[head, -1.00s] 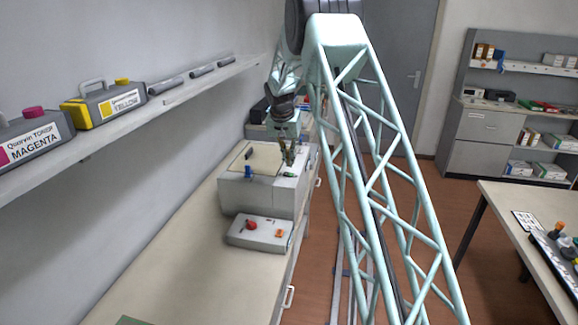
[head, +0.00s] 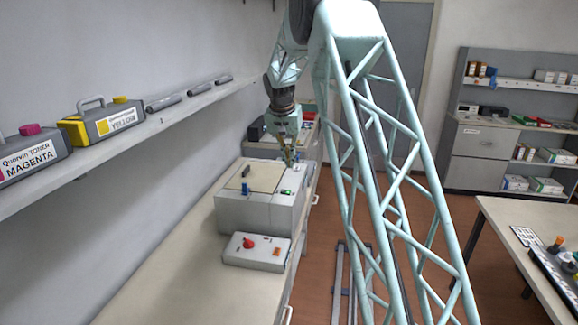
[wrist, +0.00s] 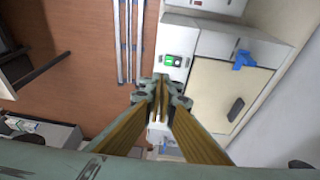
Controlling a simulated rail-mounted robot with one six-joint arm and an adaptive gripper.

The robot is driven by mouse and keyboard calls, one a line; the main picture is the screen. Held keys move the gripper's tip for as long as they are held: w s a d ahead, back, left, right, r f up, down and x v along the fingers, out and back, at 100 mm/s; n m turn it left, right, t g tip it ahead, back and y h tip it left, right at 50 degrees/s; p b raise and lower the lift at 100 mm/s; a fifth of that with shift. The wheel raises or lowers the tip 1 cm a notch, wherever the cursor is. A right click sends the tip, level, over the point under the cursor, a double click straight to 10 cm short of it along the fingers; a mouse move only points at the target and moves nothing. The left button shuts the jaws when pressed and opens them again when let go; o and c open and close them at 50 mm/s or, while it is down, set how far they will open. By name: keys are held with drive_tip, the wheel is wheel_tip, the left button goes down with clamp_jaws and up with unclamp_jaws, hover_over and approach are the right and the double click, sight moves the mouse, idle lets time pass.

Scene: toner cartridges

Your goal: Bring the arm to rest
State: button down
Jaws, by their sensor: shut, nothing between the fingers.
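My gripper (head: 289,160) is shut and empty. In the head view it points down over the back right part of a white box-shaped machine (head: 255,214) on the bench. In the wrist view its two fingers (wrist: 161,100) meet near the picture's middle, beside a green button (wrist: 173,61) on that machine. My arm comes down from the top of the head view; its pale green lattice link stands to the right of the machine.
A control box (head: 257,252) with a red knob sits in front of the machine. A wall shelf (head: 165,122) at left holds magenta (head: 33,158) and yellow (head: 103,124) toner containers. A table (head: 507,232) stands at right.

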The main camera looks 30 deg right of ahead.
drive_tip(key=shift+r, duration=0.1)
idle(0.6)
drive_tip(key=s+a+r+n+b, duration=0.15)
drive_tip(key=s+a+r, duration=0.4)
drive_tip(key=s, duration=0.55)
drive_tip(key=s+a+r+n+y+b, duration=0.1)
drive_tip(key=s+a+r+b, duration=0.1)
drive_tip(key=s+a+r, duration=0.6)
drive_tip(key=s+a+r+n+b, duration=0.2)
drive_tip(key=s+a+r, duration=0.15)
drive_tip(key=s, duration=0.95)
drive_tip(key=s+a+f+n+b, duration=0.1)
drive_tip(key=s+a+f, duration=0.2)
drive_tip(key=s, duration=0.9)
drive_tip(key=s+a+f+n+t+y+b, duration=0.1)
drive_tip(key=s+a+f+b, duration=0.1)
drive_tip(key=s, duration=1)
drive_tip(key=s+a+f+n+b, duration=0.1)
drive_tip(key=s+a+f, duration=0.3)
drive_tip(key=s, duration=0.8)
drive_tip(key=shift+a+f+t, duration=0.3)
drive_tip(key=shift+a+f, duration=0.05)
drive_tip(key=shift+f, duration=0.1)
